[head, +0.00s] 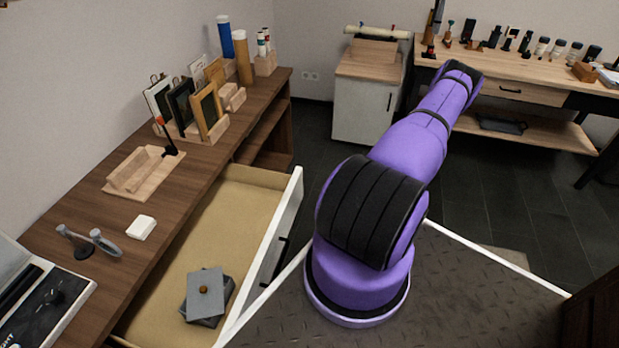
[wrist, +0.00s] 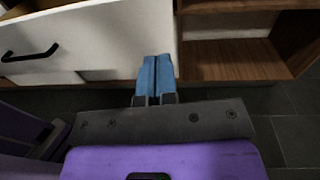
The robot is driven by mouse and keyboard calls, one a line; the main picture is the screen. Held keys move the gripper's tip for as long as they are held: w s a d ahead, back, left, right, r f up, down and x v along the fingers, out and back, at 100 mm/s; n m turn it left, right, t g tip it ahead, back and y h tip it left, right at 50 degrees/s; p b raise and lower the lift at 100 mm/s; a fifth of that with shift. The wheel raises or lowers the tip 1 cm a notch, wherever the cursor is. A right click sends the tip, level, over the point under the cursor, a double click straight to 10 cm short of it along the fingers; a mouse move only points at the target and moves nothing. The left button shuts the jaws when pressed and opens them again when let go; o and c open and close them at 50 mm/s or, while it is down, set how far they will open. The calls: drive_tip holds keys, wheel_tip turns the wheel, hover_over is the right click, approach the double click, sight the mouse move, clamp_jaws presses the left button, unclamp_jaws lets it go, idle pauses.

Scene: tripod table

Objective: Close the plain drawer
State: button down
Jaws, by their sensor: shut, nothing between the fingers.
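The open drawer has a white front (head: 285,222) with a dark handle and a tan inside, and is pulled out from the wooden bench on the left of the head view. A grey box with a round knob (head: 205,289) lies inside it. In the wrist view, the white drawer front (wrist: 100,38) fills the upper left, its black handle at far left. My gripper (wrist: 157,60), with blue fingers, is shut and empty. Its fingertips overlap the front's right end in that view; I cannot tell whether they touch. The head view does not show my gripper.
The wooden bench (head: 150,205) carries picture frames, a wooden holder and a white block. Open shelves (wrist: 225,60) lie right of the drawer front. A white cabinet (head: 366,107) and a workbench (head: 520,90) stand at the back.

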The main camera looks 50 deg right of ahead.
wheel_tip(320, 180, down, 2)
drive_tip(key=s+m+t+h, duration=0.1)
approach(302, 177)
drive_tip(key=x, duration=0.7)
drive_tip(key=shift+w+f, duration=0.25)
drive_tip(key=shift+w, duration=0.05)
drive_tip(key=shift+w, duration=0.1)
